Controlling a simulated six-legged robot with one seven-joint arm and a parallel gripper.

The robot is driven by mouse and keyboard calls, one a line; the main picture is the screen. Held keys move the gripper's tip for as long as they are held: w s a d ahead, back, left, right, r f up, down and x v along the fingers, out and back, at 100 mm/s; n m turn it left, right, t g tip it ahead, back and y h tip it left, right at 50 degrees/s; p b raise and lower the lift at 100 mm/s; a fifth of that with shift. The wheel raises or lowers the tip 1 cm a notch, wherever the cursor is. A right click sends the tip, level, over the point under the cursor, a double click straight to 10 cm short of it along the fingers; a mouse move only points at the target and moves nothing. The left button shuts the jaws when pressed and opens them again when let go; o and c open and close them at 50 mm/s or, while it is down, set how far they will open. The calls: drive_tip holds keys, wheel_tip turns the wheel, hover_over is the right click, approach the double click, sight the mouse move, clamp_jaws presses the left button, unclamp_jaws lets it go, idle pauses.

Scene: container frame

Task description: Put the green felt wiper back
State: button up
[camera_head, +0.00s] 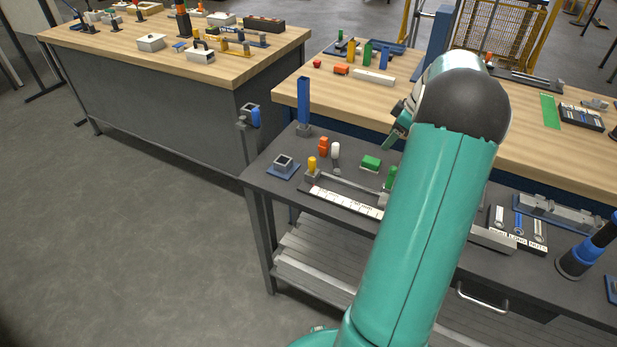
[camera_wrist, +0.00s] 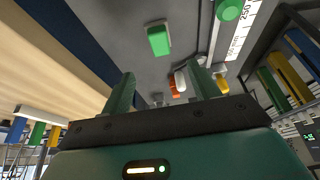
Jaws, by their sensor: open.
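A small green block with a pale edge (camera_head: 371,163), which looks like the felt wiper, lies on the dark bench top. It also shows in the wrist view (camera_wrist: 158,40), beyond my fingertips and apart from them. My gripper (camera_wrist: 163,84) is open, with nothing between its two green fingers. In the head view, my gripper (camera_head: 394,132) is partly hidden behind my arm and is above the bench, near its back edge. The wiper's holder cannot be made out.
A green peg (camera_head: 391,176), a yellow peg (camera_head: 311,164), an orange piece (camera_head: 323,146) and a white-topped piece (camera_head: 336,151) stand near the block. A scale strip (camera_head: 345,202) lies in front. A tall blue post (camera_head: 303,100) stands left. The wooden bench (camera_head: 420,110) is behind.

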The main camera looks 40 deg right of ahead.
drive_tip(key=w+a+r+m+h, duration=0.1)
drive_tip(key=a+r, duration=0.3)
drive_tip(key=a, duration=0.6)
drive_tip(key=w+a+r, duration=0.2)
drive_tip(key=a+r, duration=0.2)
drive_tip(key=a, duration=0.6)
drive_tip(key=w+a+r+m+h, duration=0.1)
drive_tip(key=a+r, duration=0.3)
drive_tip(key=a, duration=0.6)
drive_tip(key=s+a+m, duration=0.1)
drive_tip(key=s+a, duration=0.6)
drive_tip(key=a, duration=0.3)
drive_tip(key=s+a+f+m+t, duration=0.1)
drive_tip(key=s+a, duration=0.5)
drive_tip(key=a, duration=0.4)
drive_tip(key=shift+s+a+m+t, duration=0.3)
drive_tip(key=shift+s, duration=0.1)
drive_tip(key=shift+c, duration=0.4)
drive_tip(key=c, duration=0.4)
drive_tip(key=shift+c, duration=0.3)
